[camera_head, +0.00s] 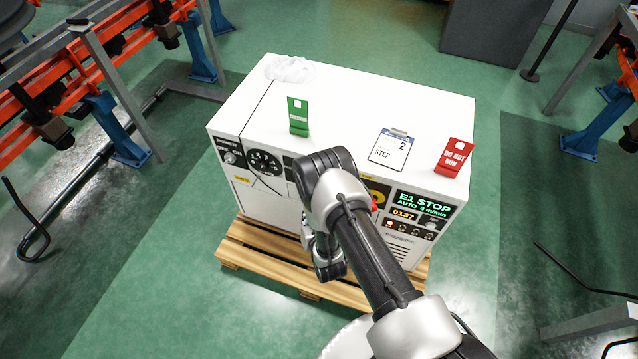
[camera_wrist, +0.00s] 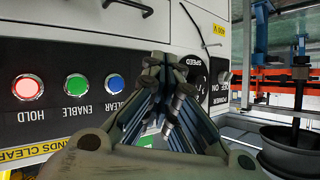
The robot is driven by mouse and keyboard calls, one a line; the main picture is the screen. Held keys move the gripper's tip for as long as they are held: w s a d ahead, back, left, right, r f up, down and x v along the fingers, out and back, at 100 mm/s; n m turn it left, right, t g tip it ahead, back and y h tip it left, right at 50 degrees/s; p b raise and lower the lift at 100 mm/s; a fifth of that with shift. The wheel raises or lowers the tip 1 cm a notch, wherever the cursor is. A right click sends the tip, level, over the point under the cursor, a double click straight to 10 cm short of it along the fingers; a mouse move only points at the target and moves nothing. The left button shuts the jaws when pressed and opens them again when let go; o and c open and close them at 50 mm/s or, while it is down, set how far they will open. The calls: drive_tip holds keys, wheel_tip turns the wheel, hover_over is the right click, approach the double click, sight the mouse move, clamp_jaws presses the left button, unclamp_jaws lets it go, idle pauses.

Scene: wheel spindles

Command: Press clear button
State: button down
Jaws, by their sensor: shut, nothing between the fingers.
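The blue clear button (camera_wrist: 115,83) is on a dark panel in the wrist view, its label upside down and partly cut off by my gripper. The green enable button (camera_wrist: 76,84) and the lit red hold button (camera_wrist: 28,87) are left of it. My gripper (camera_wrist: 165,68) is shut and empty. Its fingertips appear right of the clear button in the picture, near the speed dial (camera_wrist: 198,78); contact with the panel cannot be told. In the head view my arm hides the gripper and these buttons on the front of the white cabinet (camera_head: 340,95).
The cabinet stands on a wooden pallet (camera_head: 262,262). A green sign (camera_head: 298,118), a step card (camera_head: 391,149) and a red do-not-run sign (camera_head: 454,157) are on its top. A red knob (camera_head: 375,203) is beside my arm. Orange-and-blue racks stand either side.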

drive_tip(key=w+d+b, duration=0.2)
drive_tip(key=w+d, duration=0.1)
drive_tip(key=w, duration=0.5)
drive_tip(key=shift+b, duration=0.4)
idle(1.0)
drive_tip(key=shift+w+d+b, duration=0.1)
drive_tip(key=shift+w+b, duration=0.2)
drive_tip(key=shift+w, duration=0.05)
drive_tip(key=shift+w+d, duration=0.15)
drive_tip(key=shift+w, duration=0.25)
idle(0.5)
idle(0.4)
drive_tip(key=shift+s+a, duration=0.25)
drive_tip(key=shift+s, duration=0.55)
